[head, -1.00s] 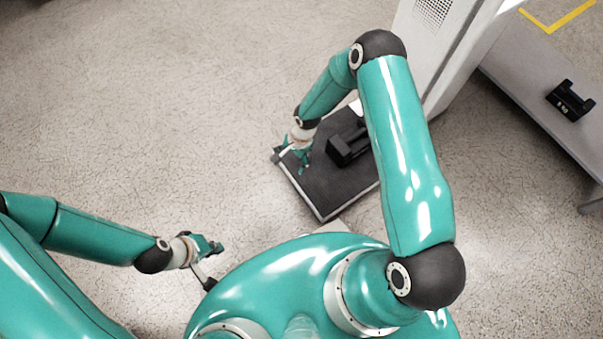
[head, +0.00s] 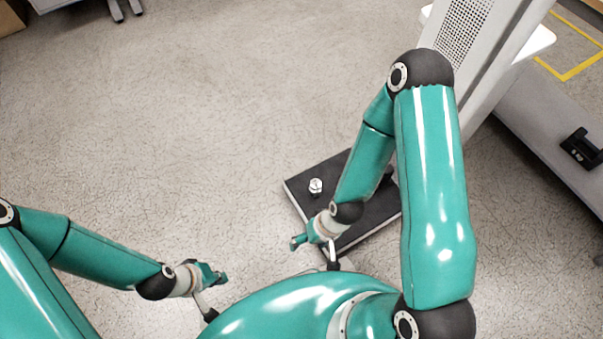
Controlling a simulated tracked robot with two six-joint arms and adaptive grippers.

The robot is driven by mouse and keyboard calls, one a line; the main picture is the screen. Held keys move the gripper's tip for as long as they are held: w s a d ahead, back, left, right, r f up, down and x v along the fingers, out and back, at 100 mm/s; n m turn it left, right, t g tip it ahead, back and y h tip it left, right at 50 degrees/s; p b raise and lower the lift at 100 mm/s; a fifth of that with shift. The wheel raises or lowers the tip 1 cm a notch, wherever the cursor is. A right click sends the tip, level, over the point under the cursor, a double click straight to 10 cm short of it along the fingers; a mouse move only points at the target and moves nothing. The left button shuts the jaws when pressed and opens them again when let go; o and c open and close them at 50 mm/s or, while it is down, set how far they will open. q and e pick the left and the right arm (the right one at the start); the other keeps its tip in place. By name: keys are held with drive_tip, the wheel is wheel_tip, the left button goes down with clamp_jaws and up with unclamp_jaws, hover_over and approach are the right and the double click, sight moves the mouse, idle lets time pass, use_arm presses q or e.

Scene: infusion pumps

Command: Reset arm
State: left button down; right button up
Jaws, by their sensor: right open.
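My right arm comes in from the right, bends at a dark elbow and reaches down. Its gripper (head: 305,241) is open with nothing seen in it, by the front left edge of a dark platform (head: 299,190). My left gripper (head: 218,276) is low and left of centre, over or near the floor, with nothing seen in it. It is small and seen side-on, so I cannot tell its jaw state. No infusion pump is clearly recognisable.
A small silver piece (head: 316,187) is on the platform, left of my right forearm. A tall white cabinet (head: 455,75) rises behind it. A black device (head: 582,148) sits on a grey bench (head: 535,115) at right. The floor (head: 190,120) at left is open.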

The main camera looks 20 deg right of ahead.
wheel_tip(320, 180, up, 31)
drive_tip(key=p, duration=3.1)
drive_tip(key=shift+r, duration=0.15)
